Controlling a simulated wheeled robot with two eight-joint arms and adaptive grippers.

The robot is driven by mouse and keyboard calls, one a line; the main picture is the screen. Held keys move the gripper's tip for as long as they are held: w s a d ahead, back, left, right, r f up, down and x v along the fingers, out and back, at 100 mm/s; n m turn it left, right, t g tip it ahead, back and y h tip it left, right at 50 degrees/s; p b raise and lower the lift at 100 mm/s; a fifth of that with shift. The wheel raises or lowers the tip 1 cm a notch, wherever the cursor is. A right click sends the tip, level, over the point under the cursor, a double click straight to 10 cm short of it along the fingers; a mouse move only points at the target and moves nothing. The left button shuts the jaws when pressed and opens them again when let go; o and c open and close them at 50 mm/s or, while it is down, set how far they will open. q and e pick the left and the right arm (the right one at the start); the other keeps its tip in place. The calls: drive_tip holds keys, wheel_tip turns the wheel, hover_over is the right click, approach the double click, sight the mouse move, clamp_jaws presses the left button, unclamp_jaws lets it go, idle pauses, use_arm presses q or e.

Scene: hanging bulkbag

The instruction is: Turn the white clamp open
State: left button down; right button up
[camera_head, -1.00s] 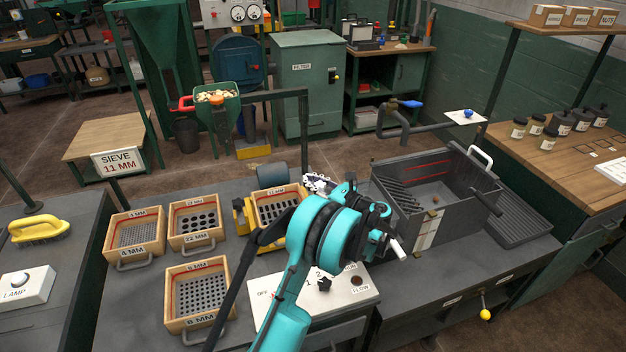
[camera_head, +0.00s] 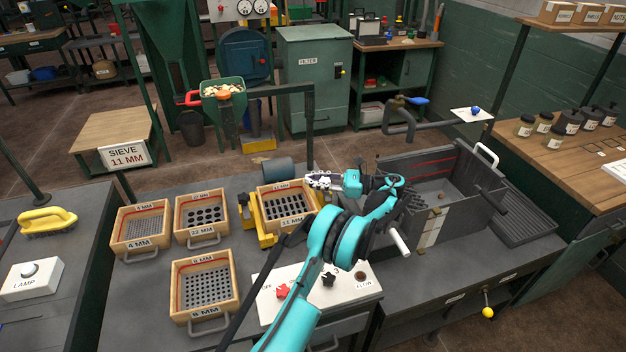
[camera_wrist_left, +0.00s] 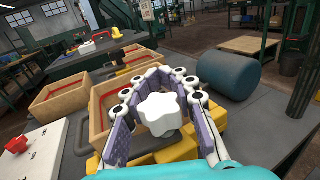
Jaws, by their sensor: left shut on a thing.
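The white clamp (camera_wrist_left: 160,108) is a lobed white knob in the middle of the left wrist view. It sits at the side of the yellow sieve holder (camera_wrist_left: 157,153), next to a wooden sieve frame. My left gripper (camera_wrist_left: 158,104) has its purple-padded fingers on both sides of the knob and is shut on it. In the head view my left gripper (camera_head: 320,180) is at the right edge of the 11 mm sieve (camera_head: 287,222), and the knob is hard to make out there. My right gripper is not in view.
Sieves marked 4 mm (camera_head: 140,228), 22 mm (camera_head: 201,217) and 8 mm (camera_head: 204,285) lie to the left. A control panel (camera_head: 345,297) with a red knob (camera_head: 283,291) is in front. A grey bin (camera_head: 460,225) stands right, and a dark roller (camera_wrist_left: 232,76) lies close beyond the gripper.

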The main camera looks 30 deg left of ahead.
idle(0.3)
use_arm(q)
drive_tip(key=c, duration=1.2)
unclamp_jaws()
wheel_tip(320, 180, up, 10)
drive_tip(key=shift+o, duration=0.2)
